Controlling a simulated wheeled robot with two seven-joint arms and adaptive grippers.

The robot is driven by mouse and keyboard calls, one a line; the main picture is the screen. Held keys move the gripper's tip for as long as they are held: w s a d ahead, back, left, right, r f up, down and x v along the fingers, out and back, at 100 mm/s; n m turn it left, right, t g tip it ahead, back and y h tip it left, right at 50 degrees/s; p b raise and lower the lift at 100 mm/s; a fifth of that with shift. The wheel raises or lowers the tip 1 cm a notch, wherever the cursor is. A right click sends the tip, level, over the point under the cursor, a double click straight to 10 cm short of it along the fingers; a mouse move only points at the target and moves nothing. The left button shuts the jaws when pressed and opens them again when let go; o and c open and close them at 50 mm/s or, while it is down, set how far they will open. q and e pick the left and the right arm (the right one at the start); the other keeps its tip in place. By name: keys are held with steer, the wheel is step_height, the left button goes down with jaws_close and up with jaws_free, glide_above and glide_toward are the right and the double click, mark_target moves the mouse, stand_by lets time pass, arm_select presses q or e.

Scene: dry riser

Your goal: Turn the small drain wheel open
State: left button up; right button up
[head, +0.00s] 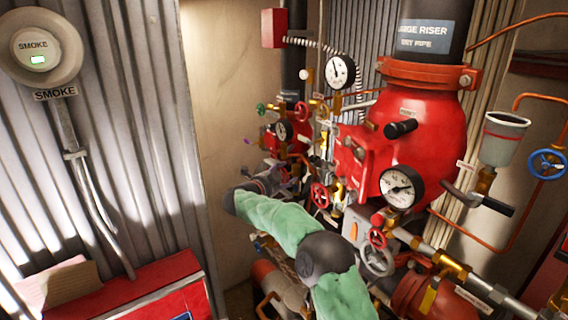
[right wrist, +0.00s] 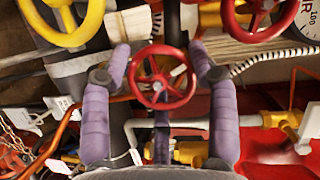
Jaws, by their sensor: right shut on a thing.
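A small red handwheel (right wrist: 158,86) with spokes fills the middle of the right wrist view. My right gripper (right wrist: 160,52) has its two purple fingers on either side of this wheel, shut on its rim. In the head view my right gripper (head: 284,177) is small and partly hidden at the far end of my green-sleeved arm, among the crowded valves. I cannot tell there which wheel it holds. My left gripper is in neither view.
A large red riser valve (head: 430,140) with a pressure gauge (head: 401,188) stands to the right. Other red wheels, such as one near the valve (head: 319,195), and a yellow wheel (right wrist: 62,22) crowd close by. A red box (head: 160,290) stands at lower left.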

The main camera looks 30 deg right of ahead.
steer(key=n+p, duration=0.1)
steer(key=p, duration=0.2)
steer(key=r+n+g+p, duration=0.1)
steer(key=n+p, duration=0.1)
steer(key=p, duration=0.1)
steer(key=shift+w+a+y, duration=0.1)
steer(key=shift+w+y, duration=0.05)
steer(key=shift+y, duration=0.25)
steer(key=shift+n+g+p, duration=0.3)
steer(key=shift+n, duration=0.1)
steer(key=shift+f+n+g, duration=0.3)
steer(key=shift+n+g, duration=0.1)
steer(key=shift+n, duration=0.2)
steer(key=n+g, duration=0.2)
steer(key=n, duration=0.1)
steer(key=shift+f+y, duration=0.3)
steer(key=shift+y, duration=0.1)
steer(key=n+g, duration=0.2)
steer(key=n, duration=0.1)
steer(key=shift+a+f, duration=0.1)
steer(key=shift+f, duration=0.2)
steer(key=shift+f+n+g, duration=0.15)
steer(key=shift+n+g, duration=0.25)
steer(key=shift+f, duration=0.15)
steer(key=o, duration=1.1)
steer(key=shift+s, duration=0.2)
steer(key=shift+o, duration=0.2)
steer(key=shift+r, duration=0.2)
